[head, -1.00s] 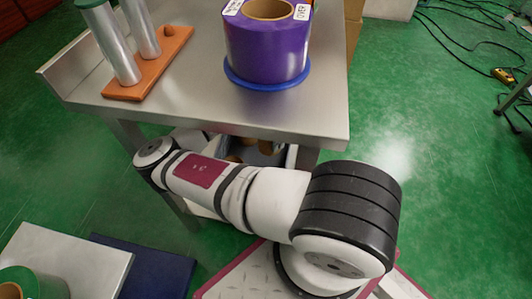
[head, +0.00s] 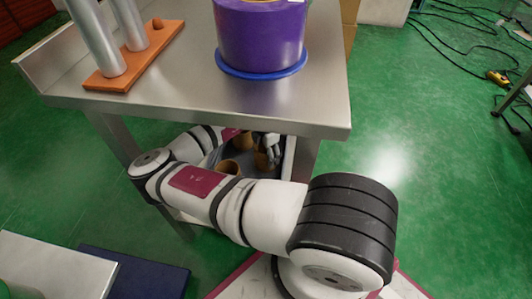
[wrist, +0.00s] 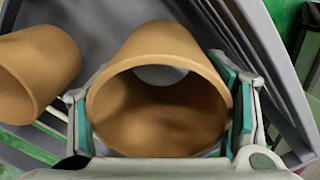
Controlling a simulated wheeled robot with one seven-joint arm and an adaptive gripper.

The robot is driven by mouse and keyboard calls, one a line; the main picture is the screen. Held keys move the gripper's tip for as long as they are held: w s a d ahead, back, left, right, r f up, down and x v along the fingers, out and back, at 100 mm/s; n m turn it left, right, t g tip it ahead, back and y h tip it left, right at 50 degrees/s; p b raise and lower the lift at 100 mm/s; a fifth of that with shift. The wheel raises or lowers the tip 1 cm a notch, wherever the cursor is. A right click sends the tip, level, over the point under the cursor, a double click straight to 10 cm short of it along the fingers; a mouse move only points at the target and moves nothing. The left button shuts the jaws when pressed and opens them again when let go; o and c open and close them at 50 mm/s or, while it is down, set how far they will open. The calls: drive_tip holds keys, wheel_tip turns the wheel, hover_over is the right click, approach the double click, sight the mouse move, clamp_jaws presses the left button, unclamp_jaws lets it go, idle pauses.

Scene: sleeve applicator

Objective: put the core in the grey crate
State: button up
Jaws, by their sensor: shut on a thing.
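My gripper (wrist: 162,108) is shut on a brown cardboard core (wrist: 160,45), with a teal pad against each side. The core is a hollow tube, its open end facing the wrist camera. It is at the grey crate (wrist: 250,20), whose wall and floor show around it; I cannot tell whether it touches the floor. A second brown core (wrist: 38,68) lies to the left, apart from the held one. In the head view, my gripper (head: 272,146) is under the table at the crate (head: 243,156), partly hidden by my arm. A core (head: 230,168) shows there.
A steel table (head: 180,95) stands above the crate, its edge and legs close to my arm. On it are a purple roll (head: 262,35) on a blue disc and an orange base (head: 135,58) with metal posts. A blue mat (head: 140,272) lies at lower left.

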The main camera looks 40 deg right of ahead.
drive_tip(key=shift+f, duration=0.5)
drive_tip(key=o, duration=1.3)
drive_tip(key=shift+c, duration=0.2)
drive_tip(key=shift+r, duration=0.1)
wheel_tip(320, 180, up, 13)
drive_tip(key=p, duration=0.6)
drive_tip(key=shift+p, duration=0.35)
